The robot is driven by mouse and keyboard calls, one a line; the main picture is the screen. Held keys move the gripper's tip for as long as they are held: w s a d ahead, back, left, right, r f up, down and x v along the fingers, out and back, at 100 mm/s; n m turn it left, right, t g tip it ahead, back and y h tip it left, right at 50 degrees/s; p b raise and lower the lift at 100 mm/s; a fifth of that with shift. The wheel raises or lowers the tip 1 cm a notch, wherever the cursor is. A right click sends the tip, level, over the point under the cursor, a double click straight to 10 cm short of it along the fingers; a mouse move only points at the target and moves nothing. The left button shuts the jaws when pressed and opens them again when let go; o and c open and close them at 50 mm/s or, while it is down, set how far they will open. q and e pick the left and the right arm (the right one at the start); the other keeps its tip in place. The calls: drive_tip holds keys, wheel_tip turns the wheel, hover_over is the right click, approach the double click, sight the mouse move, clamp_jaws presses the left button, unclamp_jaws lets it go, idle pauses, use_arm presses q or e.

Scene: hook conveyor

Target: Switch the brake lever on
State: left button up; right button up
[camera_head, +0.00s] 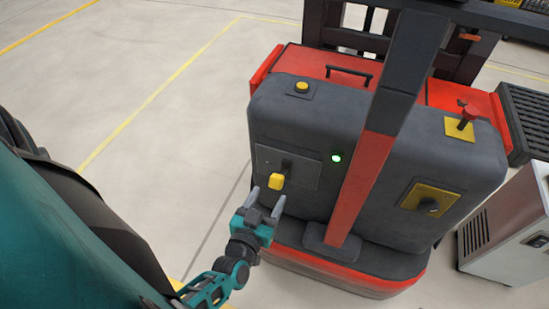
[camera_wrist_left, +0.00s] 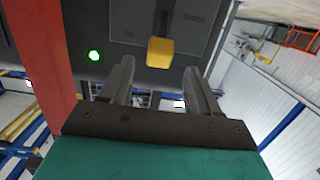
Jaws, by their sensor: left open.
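A black lever with a yellow handle (camera_head: 276,181) sticks out of a grey panel (camera_head: 300,172) on the left front of the grey and red machine. The handle also shows in the left wrist view (camera_wrist_left: 160,52), in line with the gap between my fingers and beyond the tips. My left gripper (camera_head: 266,198) is open and empty, its fingers pointing at the machine's front, close to the handle. I see no contact. A green light (camera_head: 336,157) glows right of the panel. My right gripper is out of view.
A red and dark post (camera_head: 362,185) rises right of the lever. A black knob on a yellow plate (camera_head: 428,200), a red-topped lever (camera_head: 467,117) and a yellow button (camera_head: 301,87) are also on the machine. A white cabinet (camera_head: 510,235) stands at right. The floor at left is clear.

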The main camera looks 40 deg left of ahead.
use_arm(q)
drive_tip(key=v, duration=0.4)
drive_tip(key=shift+p, duration=0.4)
drive_tip(key=s+d+r+m+g+h, duration=0.1)
drive_tip(key=d+r+m+g+h, duration=0.1)
drive_tip(key=d+m+g+h, duration=0.3)
drive_tip(key=shift+d+h, duration=0.5)
drive_tip(key=shift+r, duration=0.1)
idle(1.4)
